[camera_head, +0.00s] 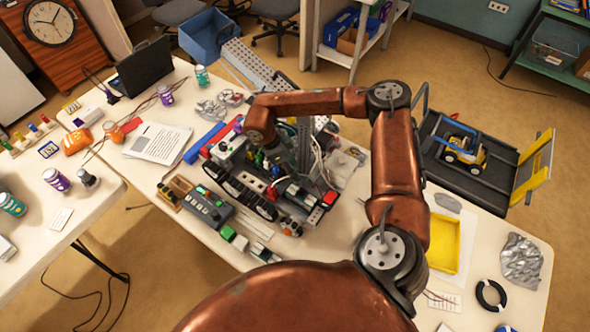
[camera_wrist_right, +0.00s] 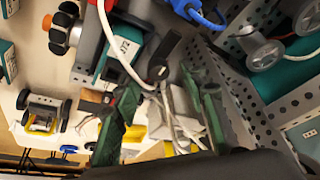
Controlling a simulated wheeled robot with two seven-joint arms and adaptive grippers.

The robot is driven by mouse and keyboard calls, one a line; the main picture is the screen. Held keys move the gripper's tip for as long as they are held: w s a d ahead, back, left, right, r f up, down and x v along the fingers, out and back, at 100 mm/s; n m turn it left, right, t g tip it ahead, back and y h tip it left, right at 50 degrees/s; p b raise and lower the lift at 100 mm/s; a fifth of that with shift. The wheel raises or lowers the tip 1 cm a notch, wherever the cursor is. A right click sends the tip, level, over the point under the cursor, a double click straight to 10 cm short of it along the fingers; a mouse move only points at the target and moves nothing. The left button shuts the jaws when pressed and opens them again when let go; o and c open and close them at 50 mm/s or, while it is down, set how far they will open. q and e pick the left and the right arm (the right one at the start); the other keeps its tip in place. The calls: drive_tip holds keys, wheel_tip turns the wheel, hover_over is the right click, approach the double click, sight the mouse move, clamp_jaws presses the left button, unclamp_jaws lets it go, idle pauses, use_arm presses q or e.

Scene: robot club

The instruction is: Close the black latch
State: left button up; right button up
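A wheeled robot build (camera_head: 262,180) with tracks, wires and perforated metal parts stands on the table. My right arm reaches over it from the right, and my right gripper (camera_head: 283,158) points down into its middle. In the wrist view, the two dark green fingers of my right gripper (camera_wrist_right: 162,105) are spread apart, with white cables visible between and beyond them. A black lever-like piece (camera_wrist_right: 166,47), possibly the black latch, sticks out beside a teal and black module marked JT2 (camera_wrist_right: 122,48). Whether it is open or closed I cannot tell. My left gripper is not in view.
A perforated metal plate (camera_wrist_right: 250,100) stands close to the right finger in the wrist view. A white cable (camera_wrist_right: 112,40) loops by the module. A grey control box (camera_head: 205,207) and a yellow tray (camera_head: 446,243) lie on the table around the build.

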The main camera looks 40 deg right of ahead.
drive_tip(key=shift+s+d+f, duration=0.15)
drive_tip(key=shift+d+f, duration=0.05)
drive_tip(key=shift+f, duration=0.4)
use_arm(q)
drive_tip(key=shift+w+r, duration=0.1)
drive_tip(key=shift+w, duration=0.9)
use_arm(e)
drive_tip(key=shift+s+d+f, duration=0.15)
drive_tip(key=shift+f, duration=0.4)
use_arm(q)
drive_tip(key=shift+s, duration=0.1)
use_arm(e)
drive_tip(key=shift+c, duration=0.6)
drive_tip(key=c, duration=0.5)
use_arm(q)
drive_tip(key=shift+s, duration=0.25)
use_arm(e)
clamp_jaws()
